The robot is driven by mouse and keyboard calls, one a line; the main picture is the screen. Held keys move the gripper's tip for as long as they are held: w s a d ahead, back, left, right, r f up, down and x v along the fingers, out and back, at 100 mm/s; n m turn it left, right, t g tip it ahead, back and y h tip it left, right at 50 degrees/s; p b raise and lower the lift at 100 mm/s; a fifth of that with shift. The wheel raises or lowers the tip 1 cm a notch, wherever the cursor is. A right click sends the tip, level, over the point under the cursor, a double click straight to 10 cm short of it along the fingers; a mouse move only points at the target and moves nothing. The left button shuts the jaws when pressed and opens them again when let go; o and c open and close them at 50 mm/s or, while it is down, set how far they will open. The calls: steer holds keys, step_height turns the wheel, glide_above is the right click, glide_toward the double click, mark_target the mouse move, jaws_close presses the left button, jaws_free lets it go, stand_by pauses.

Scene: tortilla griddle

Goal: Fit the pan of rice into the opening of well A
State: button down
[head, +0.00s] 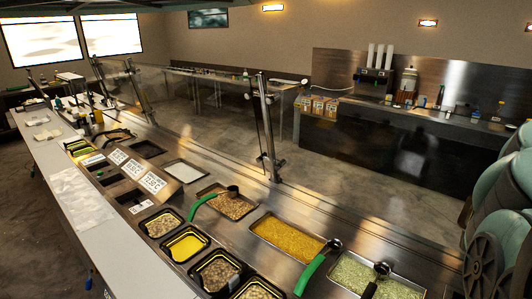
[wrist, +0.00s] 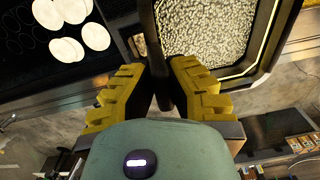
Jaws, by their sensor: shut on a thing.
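In the wrist view a dark-rimmed pan (wrist: 256,68) filled with pale, rice-like grains is at the upper right. My gripper (wrist: 159,70), with yellow stepped fingers, is shut on the pan's dark edge; the fingers partly hide the grip. The head view does not show my gripper or this held pan clearly. The head view shows a steel counter with wells. Dark empty openings are at the middle left, one rear opening (head: 148,148) and one front opening (head: 131,198). I cannot read a label that tells which is well A.
Filled pans of yellow food (head: 287,238), green food (head: 375,278) and brown food (head: 226,204) sit in the counter, with green-handled spoons. White signs (head: 134,169) stand near the empty openings. A glass-guard post (head: 268,130) rises behind. Pale discs lie on a dark griddle (wrist: 25,75).

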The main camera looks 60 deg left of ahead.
steer(key=a+f+n, duration=0.1)
steer(key=f+n, duration=0.1)
steer(key=f, duration=0.1)
steer(key=a+f+n, duration=0.1)
steer(key=f+n, duration=0.1)
steer(key=f, duration=0.2)
steer(key=a+f+n, duration=0.1)
steer(key=f+n, duration=0.1)
steer(key=f, duration=0.2)
steer(key=shift+w+f+n, duration=0.15)
steer(key=shift+f+n, duration=0.05)
steer(key=shift+n, duration=0.1)
steer(key=s+a+f+n, duration=0.4)
steer(key=s+f, duration=0.1)
steer(key=f, duration=0.3)
steer(key=s+a+f+n+g, duration=0.1)
steer(key=s+a+f+n, duration=0.3)
steer(key=s+f, duration=0.2)
steer(key=s+a+f+n+p, duration=0.1)
steer(key=s+a+f+n, duration=0.3)
steer(key=f, duration=0.5)
steer(key=shift+s+a+f+n+g+h, duration=0.2)
steer(key=shift+s+f+n+g+h, duration=0.15)
steer(key=shift+s, duration=0.85)
steer(key=shift+b, duration=0.55)
step_height(320, 180, down, 6)
steer(key=b, duration=0.5)
steer(key=shift+d+r+b, duration=0.1)
steer(key=shift+r+b, duration=0.05)
steer(key=shift+b, duration=0.65)
